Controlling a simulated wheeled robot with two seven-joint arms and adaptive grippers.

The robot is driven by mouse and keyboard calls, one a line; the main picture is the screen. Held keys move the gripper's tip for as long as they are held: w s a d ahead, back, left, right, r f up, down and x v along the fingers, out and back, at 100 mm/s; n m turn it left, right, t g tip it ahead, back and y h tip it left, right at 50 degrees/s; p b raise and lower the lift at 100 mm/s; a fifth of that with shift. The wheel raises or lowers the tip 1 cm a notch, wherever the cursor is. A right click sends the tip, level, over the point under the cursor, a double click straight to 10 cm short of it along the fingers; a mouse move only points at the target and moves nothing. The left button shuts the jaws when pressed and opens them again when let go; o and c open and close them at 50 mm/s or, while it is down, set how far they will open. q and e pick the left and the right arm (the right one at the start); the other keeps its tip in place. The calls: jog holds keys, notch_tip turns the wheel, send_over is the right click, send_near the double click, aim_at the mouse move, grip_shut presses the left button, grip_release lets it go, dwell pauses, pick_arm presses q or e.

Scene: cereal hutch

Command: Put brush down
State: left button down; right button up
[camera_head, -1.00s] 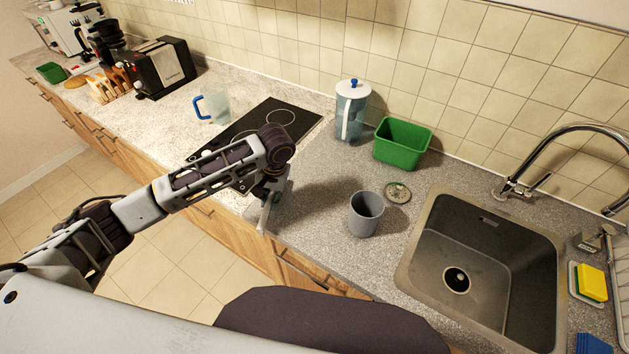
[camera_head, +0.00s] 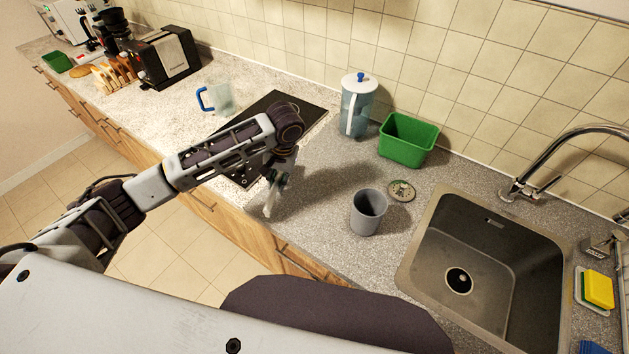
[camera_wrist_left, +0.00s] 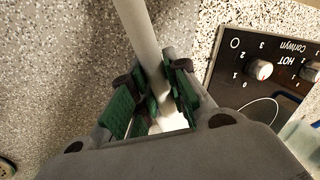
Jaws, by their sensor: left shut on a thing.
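My left gripper (camera_head: 278,181) hangs over the grey speckled counter (camera_head: 318,236), near its front edge and beside the hob. It is shut on the pale, rod-like handle of the brush (camera_head: 268,204). In the left wrist view the green-padded fingers (camera_wrist_left: 153,95) close around the brush handle (camera_wrist_left: 140,28), which runs up out of the picture. The brush's head cannot be made out. Whether the brush touches the counter is unclear. My right gripper is not in view.
A grey cup (camera_head: 368,212) stands right of the gripper, with a small round object (camera_head: 401,191) behind it. The sink (camera_head: 430,250) is further right. A jug (camera_head: 357,104), a green tub (camera_head: 407,140) and the black hob (camera_head: 300,112) lie behind. Counter between gripper and cup is clear.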

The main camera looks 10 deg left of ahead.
pick_arm(q)
jog(key=w+d+r+m, duration=0.1)
jog(key=w+d+r, duration=0.35)
jog(key=r, duration=0.25)
jog(key=shift+w+d+f+m+t+h+b, duration=0.2)
jog(key=shift+d+m+h, duration=0.6)
jog(key=shift+m, duration=4.25)
jog(key=shift+w+d+r+m+t+h+b, duration=0.25)
jog(key=shift+d+m+h, duration=0.6)
jog(key=shift+m, duration=4.25)
jog(key=shift+w+d+f+m+g+h+b, duration=0.1)
jog(key=shift+w+d+f+m+h, duration=0.65)
jog(key=shift+m, duration=4.3)
jog(key=shift+s+d+r+y, duration=0.3)
jog(key=shift+s+d+r, duration=0.05)
jog(key=shift+s+r, duration=0.15)
